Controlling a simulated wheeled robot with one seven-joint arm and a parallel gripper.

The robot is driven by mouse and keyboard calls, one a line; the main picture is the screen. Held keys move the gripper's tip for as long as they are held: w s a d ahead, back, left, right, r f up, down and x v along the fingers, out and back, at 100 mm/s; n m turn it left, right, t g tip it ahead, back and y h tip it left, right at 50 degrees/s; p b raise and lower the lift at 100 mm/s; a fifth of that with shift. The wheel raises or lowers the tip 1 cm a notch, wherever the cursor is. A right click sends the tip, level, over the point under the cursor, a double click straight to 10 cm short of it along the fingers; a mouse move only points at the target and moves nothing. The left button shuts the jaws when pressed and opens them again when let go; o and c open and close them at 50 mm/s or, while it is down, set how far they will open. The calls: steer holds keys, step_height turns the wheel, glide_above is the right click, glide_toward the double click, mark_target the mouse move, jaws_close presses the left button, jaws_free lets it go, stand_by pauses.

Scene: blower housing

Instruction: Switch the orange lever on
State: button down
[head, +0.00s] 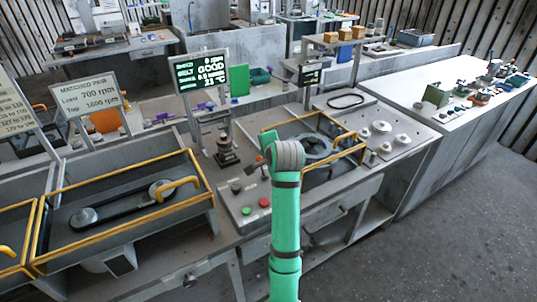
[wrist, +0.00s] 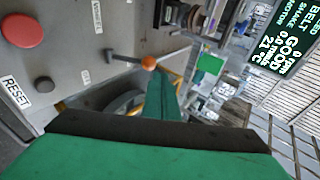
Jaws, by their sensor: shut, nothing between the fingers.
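The orange lever shows in the wrist view as a thin dark rod ending in an orange ball (wrist: 148,63). The rod runs left from the ball to its mount on the grey panel. My gripper (wrist: 162,82) is shut and empty. Its green fingertips are right beside the ball, just below it in the wrist view; whether they touch it I cannot tell. In the head view my green arm reaches over the front of the grey panel, and my gripper is mostly hidden behind my wrist there.
The grey panel carries a red button (head: 264,202), a green button (head: 247,210) and a RESET label (wrist: 15,93). A yellow-railed housing (head: 352,157) lies just behind my wrist. A lit screen (head: 199,73) stands behind the bench. Another railed housing (head: 120,205) is at left.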

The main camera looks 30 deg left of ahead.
steer(key=shift+s+a+r, duration=0.1)
steer(key=shift+r, duration=0.05)
steer(key=shift+r, duration=0.65)
steer(key=s+d+r, duration=0.1)
steer(key=d+r, duration=0.2)
steer(key=r, duration=0.9)
steer(key=shift+s+d+r, duration=0.2)
steer(key=shift+d+r, duration=0.1)
steer(key=shift+d, duration=0.05)
